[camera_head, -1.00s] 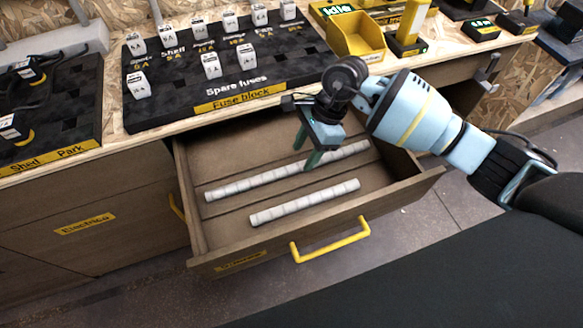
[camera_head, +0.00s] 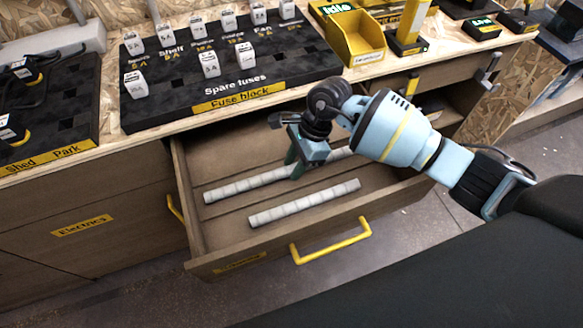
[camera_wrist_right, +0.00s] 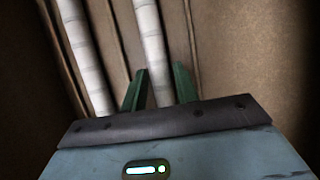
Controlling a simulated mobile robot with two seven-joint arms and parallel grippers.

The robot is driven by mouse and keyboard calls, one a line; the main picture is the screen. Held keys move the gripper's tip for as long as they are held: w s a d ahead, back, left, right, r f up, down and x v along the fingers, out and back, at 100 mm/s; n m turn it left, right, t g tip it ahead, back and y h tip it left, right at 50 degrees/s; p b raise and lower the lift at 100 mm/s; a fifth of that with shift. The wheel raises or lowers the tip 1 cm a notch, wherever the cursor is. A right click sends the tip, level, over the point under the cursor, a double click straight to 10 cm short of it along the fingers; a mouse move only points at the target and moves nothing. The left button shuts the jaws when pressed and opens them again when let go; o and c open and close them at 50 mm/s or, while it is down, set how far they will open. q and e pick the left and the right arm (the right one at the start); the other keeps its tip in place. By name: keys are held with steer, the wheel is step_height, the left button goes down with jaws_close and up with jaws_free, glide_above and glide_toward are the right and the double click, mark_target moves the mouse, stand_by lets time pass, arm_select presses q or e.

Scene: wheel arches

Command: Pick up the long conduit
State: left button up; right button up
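The long conduit (camera_head: 245,186) is a white ribbed tube lying in the back groove of the open drawer (camera_head: 390,203). A shorter white conduit (camera_head: 305,202) lies in front of it, roughly parallel. My right gripper (camera_head: 295,167) is low over the long conduit, hiding part of its middle. In the right wrist view, the green fingers of my right gripper (camera_wrist_right: 161,82) are open, one on each side of the long conduit (camera_wrist_right: 150,40), with small gaps visible. The shorter conduit (camera_wrist_right: 82,50) lies to the left there. My left gripper is out of view.
The fuse block (camera_head: 215,75) with several white fuses stands on the worktop behind the drawer. A yellow bin (camera_head: 355,40) is to its right. The drawer's left part is clear.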

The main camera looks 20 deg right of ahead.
jaws_close()
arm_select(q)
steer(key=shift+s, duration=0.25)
arm_select(e)
steer(key=shift+r, duration=0.2)
step_height(320, 180, up, 8)
steer(key=shift+r+p, duration=0.1)
steer(key=shift+p, duration=0.6)
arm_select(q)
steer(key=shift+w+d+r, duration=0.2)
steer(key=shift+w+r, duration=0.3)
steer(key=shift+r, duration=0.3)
arm_select(e)
steer(key=shift+r, duration=0.75)
